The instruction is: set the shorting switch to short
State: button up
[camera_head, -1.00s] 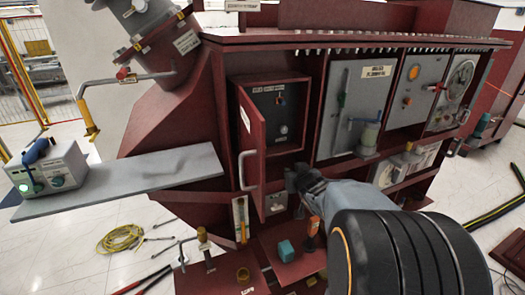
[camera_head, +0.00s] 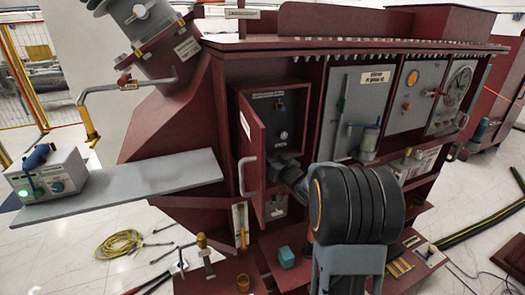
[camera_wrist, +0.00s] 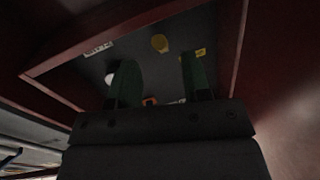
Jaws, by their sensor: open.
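The open compartment (camera_head: 258,93) in the red cabinet holds a dark panel (camera_head: 266,114) with a small knob (camera_head: 280,106) and a light round dial (camera_head: 284,134). Its labels are too small to read, so I cannot tell which fitting is the shorting switch or how it is set. My gripper (camera_head: 281,168) is at the compartment's lower edge, its fingers mostly hidden. In the wrist view my gripper (camera_wrist: 157,75) is open and empty. Its two fingers point at the dark panel (camera_wrist: 140,50), with a round yellow piece (camera_wrist: 160,43) beyond the gap and a yellow label (camera_wrist: 200,53) at the right.
The red compartment door (camera_head: 252,150), with its metal handle (camera_head: 246,175), stands open just left of my gripper. Grey panels with a lever (camera_head: 365,125) and gauges (camera_head: 459,85) lie to the right. A red shelf with small parts, including a teal block (camera_head: 286,256), is below.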

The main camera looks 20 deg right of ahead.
jog(key=shift+w+a+p, duration=0.2)
jog(key=shift+w+p, duration=0.1)
jog(key=shift+w, duration=1.2)
jog(key=shift+w+a+p, duration=0.2)
jog(key=shift+w+p, duration=0.1)
jog(key=shift+w, duration=1.2)
grip_shut()
